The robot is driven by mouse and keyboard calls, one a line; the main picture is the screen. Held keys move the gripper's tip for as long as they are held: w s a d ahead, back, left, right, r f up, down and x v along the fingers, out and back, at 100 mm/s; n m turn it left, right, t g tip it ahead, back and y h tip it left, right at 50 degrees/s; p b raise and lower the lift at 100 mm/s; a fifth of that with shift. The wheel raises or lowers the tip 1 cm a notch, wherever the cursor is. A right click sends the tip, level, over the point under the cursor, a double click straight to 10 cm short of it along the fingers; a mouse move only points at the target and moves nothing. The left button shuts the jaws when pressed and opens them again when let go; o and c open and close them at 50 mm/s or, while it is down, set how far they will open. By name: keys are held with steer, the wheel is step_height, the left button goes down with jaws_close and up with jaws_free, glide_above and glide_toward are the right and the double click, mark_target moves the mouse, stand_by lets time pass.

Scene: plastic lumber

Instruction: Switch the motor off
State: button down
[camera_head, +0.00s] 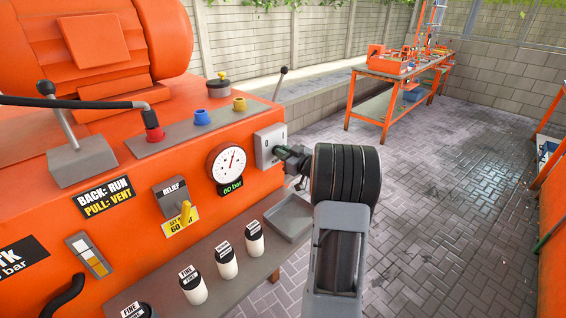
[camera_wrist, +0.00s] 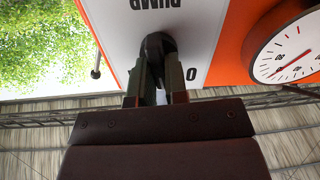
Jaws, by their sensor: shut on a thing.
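The motor switch is a pale plate (camera_head: 264,140) on the right end of the orange machine front, with a small 0 on it. In the wrist view the plate (camera_wrist: 190,38) appears upside down, lettered PUMP, with a 0 to the right of the knob. A black knob (camera_wrist: 157,46) stands on the plate. My gripper (camera_wrist: 157,82) is shut on the knob, one finger on each side. In the head view my gripper (camera_head: 284,155) meets the plate from the right and hides most of the knob. Any other switch mark is hidden.
A round gauge (camera_head: 228,163) over a 60 bar label sits just left of the switch. A grey tray (camera_head: 290,217) and white canisters (camera_head: 226,260) stand on the shelf below. Levers rise from the machine top. Paved floor (camera_head: 440,220) on the right is clear.

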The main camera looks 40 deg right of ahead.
steer(key=shift+a+f+n+b, duration=0.1)
steer(key=shift+a+n+b, duration=0.05)
steer(key=shift+n+b, duration=2.55)
steer(key=c, duration=1.1)
jaws_free()
steer(key=shift+c, duration=0.2)
steer(key=shift+s, duration=0.15)
steer(key=s+d, duration=0.2)
steer(key=s, duration=1.1)
steer(key=shift+s+d+b, duration=0.2)
steer(key=shift+b, duration=0.2)
